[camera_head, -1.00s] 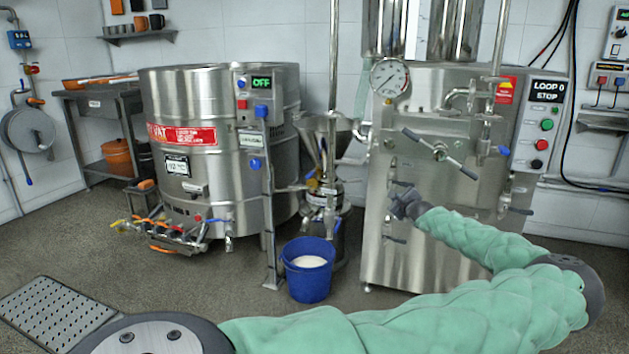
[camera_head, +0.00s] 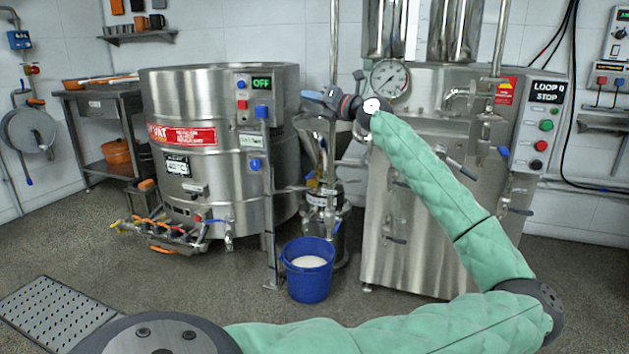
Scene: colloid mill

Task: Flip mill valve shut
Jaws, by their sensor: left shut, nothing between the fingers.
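The colloid mill (camera_head: 323,197) is a steel unit between the big vat and the steel panel machine, with a yellow band and small coloured parts on its body. Its steel hopper (camera_head: 312,135) is partly hidden behind my left gripper. I cannot clearly make out the mill valve's handle or its position. My left gripper (camera_head: 312,97) is shut and empty. It points left in the picture, at the height of the hopper's rim; I cannot tell whether it touches anything. My right gripper is not in view.
A blue bucket (camera_head: 308,281) with white liquid stands on the floor below the mill. A post (camera_head: 267,200) with an OFF display stands at its left, by the steel vat (camera_head: 215,100). The panel machine (camera_head: 400,255) with handles and a gauge (camera_head: 390,77) is at the right.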

